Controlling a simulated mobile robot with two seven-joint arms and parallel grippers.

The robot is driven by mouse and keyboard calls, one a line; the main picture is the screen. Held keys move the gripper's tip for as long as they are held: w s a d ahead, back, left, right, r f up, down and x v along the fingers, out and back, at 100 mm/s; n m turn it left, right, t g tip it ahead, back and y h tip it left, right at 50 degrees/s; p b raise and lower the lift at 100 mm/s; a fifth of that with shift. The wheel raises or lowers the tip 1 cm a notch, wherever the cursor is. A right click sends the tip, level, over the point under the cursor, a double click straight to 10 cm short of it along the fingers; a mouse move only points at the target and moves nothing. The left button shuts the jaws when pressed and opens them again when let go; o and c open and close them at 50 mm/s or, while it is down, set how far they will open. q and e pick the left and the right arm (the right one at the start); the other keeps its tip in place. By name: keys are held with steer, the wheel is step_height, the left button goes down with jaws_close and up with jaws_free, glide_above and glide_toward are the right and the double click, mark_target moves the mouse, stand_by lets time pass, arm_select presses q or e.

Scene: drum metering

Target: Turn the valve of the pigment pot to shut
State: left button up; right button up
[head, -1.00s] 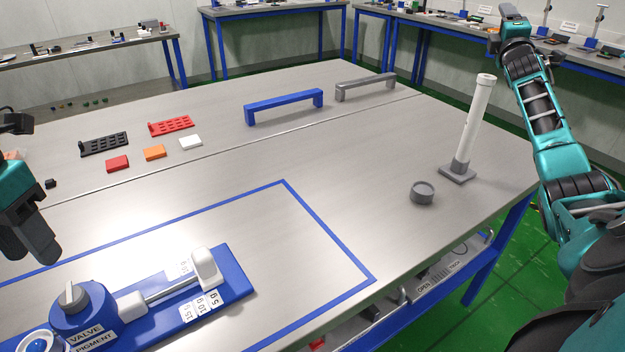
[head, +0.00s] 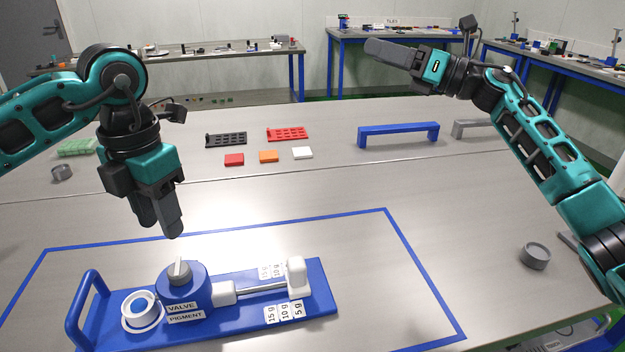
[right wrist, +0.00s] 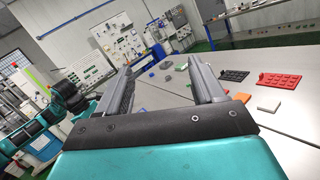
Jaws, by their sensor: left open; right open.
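The blue pigment pot (head: 184,287) stands on a blue base (head: 322,292) inside the blue taped outline, labelled VALVE and PIGMENT. Its grey valve knob (head: 179,270) sits on top, with its ridge pointing roughly away from me. A white plunger handle (head: 297,277) on a metal rod extends right of the pot, beside 5 g, 10 g and 15 g labels. My left gripper (head: 160,226) is open and empty, pointing down above and slightly behind the pot, apart from the valve. My right gripper (head: 372,47) is raised high above the table's far side; it is open and empty in the right wrist view (right wrist: 165,80).
A white-rimmed cup (head: 143,311) is set in the base left of the pot. Red (head: 234,159), orange (head: 268,156) and white blocks (head: 302,153) lie behind. A blue bridge handle (head: 398,131) stands at the back right. A grey cup (head: 535,255) stands right.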

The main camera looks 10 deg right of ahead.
steer(key=s+a+f+n+g, duration=0.1)
steer(key=a+f+n+g, duration=0.15)
steer(key=a, duration=0.25)
steer(key=s+a+f+n+g, duration=0.1)
steer(key=s+a+n+g, duration=0.1)
steer(key=a+g, duration=0.25)
steer(key=n+g+h, duration=0.6)
steer(key=n+h, duration=0.1)
steer(key=h, duration=0.8)
glide_above(311, 283)
step_height(311, 283, down, 17)
step_height(311, 283, down, 12)
steer(key=shift+f, duration=0.1)
jaws_close()
